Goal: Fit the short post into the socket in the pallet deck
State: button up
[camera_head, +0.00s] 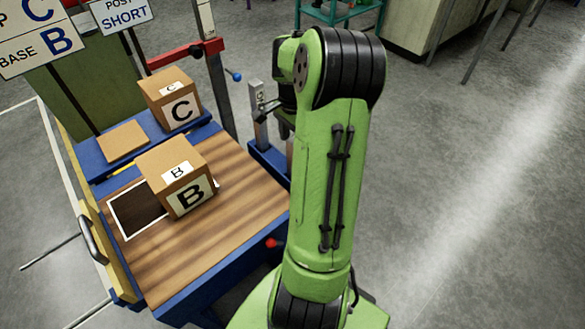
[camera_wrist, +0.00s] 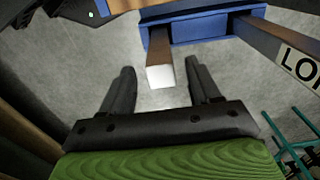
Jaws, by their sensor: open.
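In the wrist view, a brown post (camera_wrist: 160,45) with a pale end projects from a blue rack (camera_wrist: 205,30). The post's pale end shows between the two fingers of my gripper (camera_wrist: 160,88), which is open. I cannot tell whether the fingers touch it or how far apart in depth they are. A second, longer-looking post (camera_wrist: 285,48) at the right bears a label starting "LO". In the head view, a grey post (camera_head: 259,118) stands beside my arm, which hides most of my gripper.
A blue cart with a wooden top (camera_head: 235,225) carries box B (camera_head: 176,172) beside a dark white-edged rectangle (camera_head: 137,210). Box C (camera_head: 169,98) stands behind it. A sign (camera_head: 122,14) reads "POST SHORT". Open grey floor (camera_head: 470,190) lies at the right.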

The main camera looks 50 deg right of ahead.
notch_tip(320, 180, down, 6)
jog(key=b, duration=0.2)
jog(key=shift+f, duration=0.15)
jog(key=shift+c, duration=0.5)
grip_shut()
